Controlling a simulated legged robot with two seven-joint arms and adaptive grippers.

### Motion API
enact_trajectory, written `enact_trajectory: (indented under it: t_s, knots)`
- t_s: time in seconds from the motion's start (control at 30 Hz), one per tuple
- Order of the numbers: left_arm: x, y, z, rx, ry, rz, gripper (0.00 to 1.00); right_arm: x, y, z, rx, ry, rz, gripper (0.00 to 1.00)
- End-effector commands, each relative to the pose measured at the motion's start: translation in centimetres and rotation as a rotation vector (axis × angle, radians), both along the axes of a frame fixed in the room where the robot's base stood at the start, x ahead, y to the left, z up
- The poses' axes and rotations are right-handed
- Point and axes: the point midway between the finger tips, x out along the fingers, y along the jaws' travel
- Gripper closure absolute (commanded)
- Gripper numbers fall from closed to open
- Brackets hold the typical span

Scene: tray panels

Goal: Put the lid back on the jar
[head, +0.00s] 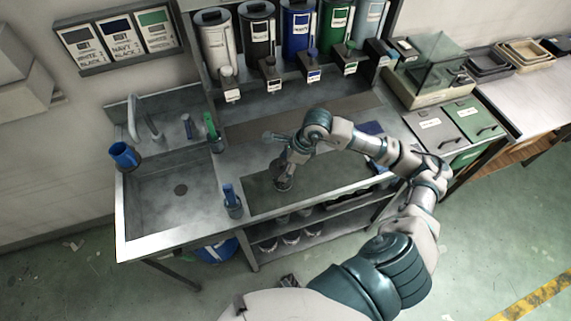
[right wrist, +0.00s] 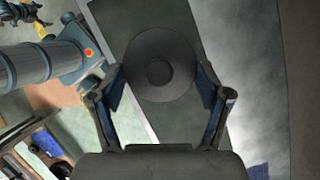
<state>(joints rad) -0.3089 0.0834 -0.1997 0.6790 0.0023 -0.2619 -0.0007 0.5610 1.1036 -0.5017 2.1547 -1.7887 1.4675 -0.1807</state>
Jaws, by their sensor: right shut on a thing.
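My right gripper (head: 285,172) reaches down to the counter in the head view, over the dark mat. In the right wrist view the right gripper (right wrist: 160,88) is shut on a round dark grey lid (right wrist: 160,52) with a raised disc in its middle, one finger on each side. In the head view a small dark round thing (head: 283,185) shows just under the fingers, at the mat. The jar cannot be told apart there, and I cannot tell whether the lid rests on it. My left gripper is not in view.
A holder with a blue-handled tool (head: 232,201) stands left of the mat (head: 335,180). The sink (head: 165,205) and a blue cup (head: 124,155) are further left. Several large canisters (head: 297,30) line the back. A glass-lidded box (head: 428,75) stands at the right.

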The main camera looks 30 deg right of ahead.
Motion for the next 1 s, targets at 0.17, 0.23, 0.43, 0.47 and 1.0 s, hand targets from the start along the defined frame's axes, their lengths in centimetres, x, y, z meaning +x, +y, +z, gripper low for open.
enact_trajectory:
  t_s: [0.17,0.23,0.43,0.47,1.0]
  knots:
    - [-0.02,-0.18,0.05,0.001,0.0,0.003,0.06,-0.02,-0.33,-0.14,0.002,0.002,-0.002,0.51]
    - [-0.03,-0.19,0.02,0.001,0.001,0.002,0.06,0.0,-0.37,-0.16,0.002,0.002,-0.002,0.51]
    - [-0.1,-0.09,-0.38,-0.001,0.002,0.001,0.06,0.03,-0.29,-0.2,-0.001,0.003,-0.001,0.51]
    - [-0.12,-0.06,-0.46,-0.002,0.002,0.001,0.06,0.03,-0.26,-0.19,-0.001,0.001,-0.001,0.51]
    - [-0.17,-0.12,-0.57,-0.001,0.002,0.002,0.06,0.03,-0.54,-0.17,0.0,0.002,-0.001,0.16]
